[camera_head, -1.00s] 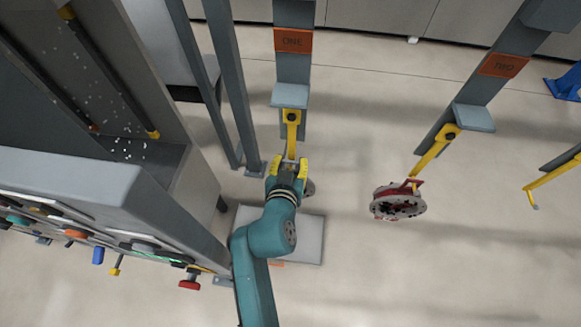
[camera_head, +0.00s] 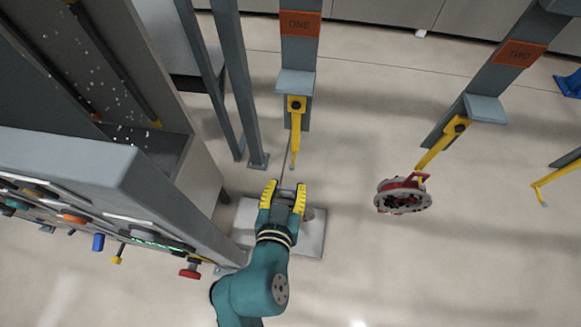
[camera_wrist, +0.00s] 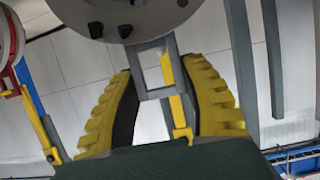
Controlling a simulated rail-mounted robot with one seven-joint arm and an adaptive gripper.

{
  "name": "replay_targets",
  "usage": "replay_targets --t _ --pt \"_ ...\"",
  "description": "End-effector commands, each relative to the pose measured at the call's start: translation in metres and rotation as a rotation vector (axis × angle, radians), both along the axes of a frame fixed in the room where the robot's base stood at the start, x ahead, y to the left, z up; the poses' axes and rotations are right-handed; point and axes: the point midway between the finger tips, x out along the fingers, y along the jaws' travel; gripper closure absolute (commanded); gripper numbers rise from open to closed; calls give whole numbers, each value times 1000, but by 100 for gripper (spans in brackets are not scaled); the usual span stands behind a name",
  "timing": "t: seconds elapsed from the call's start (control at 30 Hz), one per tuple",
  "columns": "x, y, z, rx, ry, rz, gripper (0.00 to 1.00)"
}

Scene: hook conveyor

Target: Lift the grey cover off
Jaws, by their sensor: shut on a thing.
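The grey cover (camera_wrist: 140,18) shows as a round disc at the top of the wrist view, cut off by the frame edge. Its grey handle (camera_wrist: 150,68) reaches between the yellow fingers of my gripper (camera_wrist: 158,100). In the head view my gripper (camera_head: 285,192) is shut on the handle, and my arm hides most of the cover. The yellow hook (camera_head: 295,135) under the sign ONE hangs empty in the head view. A gap shows between the hook's tip and my gripper.
A red-and-grey round part (camera_head: 403,194) hangs on the hook under sign TWO to the right. Another yellow hook (camera_head: 553,177) is at the far right. A grey machine with knobs (camera_head: 110,190) stands close on the left. A pale plate (camera_head: 300,240) lies below my gripper.

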Motion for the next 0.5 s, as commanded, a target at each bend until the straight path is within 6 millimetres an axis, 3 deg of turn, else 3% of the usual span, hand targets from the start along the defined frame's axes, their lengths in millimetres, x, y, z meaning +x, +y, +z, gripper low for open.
replay_targets --t 0.2,0.5 --pt "-50 8 -1 0 -1 4 96" --pt "-73 11 -3 2 -3 0 96"
